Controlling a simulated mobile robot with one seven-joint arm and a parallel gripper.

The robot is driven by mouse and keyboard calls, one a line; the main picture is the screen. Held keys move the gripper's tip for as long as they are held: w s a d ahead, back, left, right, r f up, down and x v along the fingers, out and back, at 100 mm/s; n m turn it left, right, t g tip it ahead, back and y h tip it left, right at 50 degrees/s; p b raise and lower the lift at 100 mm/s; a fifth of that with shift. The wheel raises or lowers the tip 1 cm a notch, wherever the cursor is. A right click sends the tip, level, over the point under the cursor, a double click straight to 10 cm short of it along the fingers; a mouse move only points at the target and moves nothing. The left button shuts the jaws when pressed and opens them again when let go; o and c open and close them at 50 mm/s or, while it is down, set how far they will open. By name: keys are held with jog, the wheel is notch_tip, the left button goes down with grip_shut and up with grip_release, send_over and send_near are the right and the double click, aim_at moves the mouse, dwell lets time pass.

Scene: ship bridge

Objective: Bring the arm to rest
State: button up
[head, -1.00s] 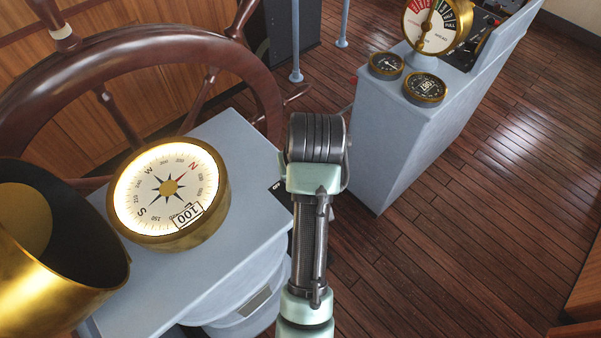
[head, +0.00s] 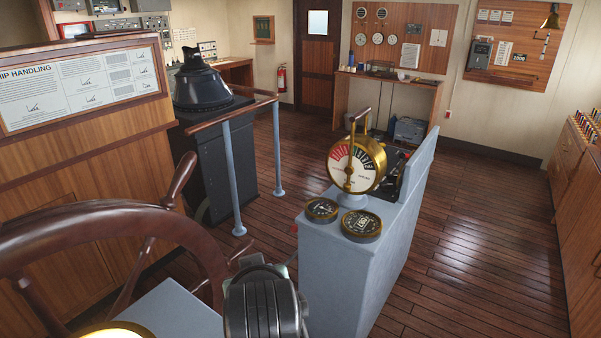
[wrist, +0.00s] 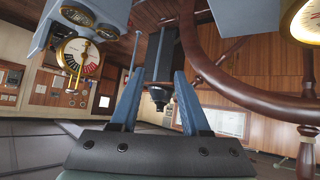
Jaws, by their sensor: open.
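My gripper (wrist: 157,88) is in the wrist view, its two blue-grey fingers spread apart with nothing between them. The dark ribbed end of my arm (head: 262,302) stands at the bottom middle of the head view. It is between the wheel stand and the telegraph console in the picture; its fingers cannot be made out there. My arm's lower part is out of the frame.
A wooden ship's wheel (head: 120,222) and a pale blue stand (head: 176,308) are close at left. A grey-blue console (head: 340,262) with a brass telegraph (head: 356,166) and two gauges is at right. A handrail (head: 232,112) stands behind. Wooden floor (head: 455,270) is clear at right.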

notch_tip(320, 180, up, 13)
jog(key=w+d+m+t+b, duration=0.1)
jog(key=d+t+b, duration=0.15)
jog(key=t, duration=0.35)
jog(key=s+d+r+m+t+h+b, duration=0.1)
jog(key=s+d+r+t, duration=0.1)
jog(key=s+r+t, duration=0.3)
jog(key=s+d+r+m+t+h+b, duration=0.1)
jog(key=s+r+t, duration=0.5)
jog(key=r, duration=1.1)
jog(key=s+d+m, duration=0.1)
jog(key=s+d, duration=0.1)
jog(key=s, duration=0.2)
jog(key=shift+s+d+r+b, duration=0.15)
jog(key=shift+s+r+b, duration=0.1)
jog(key=shift+s+b, duration=0.15)
jog(key=shift+f, duration=0.1)
